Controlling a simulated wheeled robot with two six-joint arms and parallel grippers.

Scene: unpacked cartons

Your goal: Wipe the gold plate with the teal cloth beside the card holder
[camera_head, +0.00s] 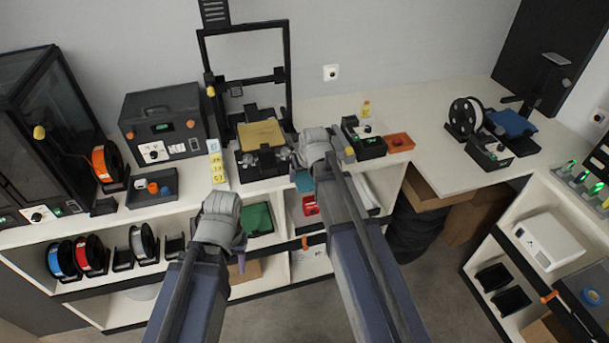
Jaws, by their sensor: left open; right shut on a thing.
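The gold plate (262,134) lies flat on the bed of the black open-frame printer (244,80) on the counter. My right gripper (299,166) is at the counter's front edge, just right of and nearer than the plate. It is shut on what looks like the teal cloth (304,182), a small teal patch showing below it; my wrist hides much of the grip. My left gripper (239,256) is open, low in front of the shelves, apart from the plate. A strip of yellow numbered cards (217,168) stands left of the printer; I cannot tell if it is the card holder.
A black control box (364,138) and an orange tray (399,142) stand right of the printer. A dark machine (163,122) stands left.

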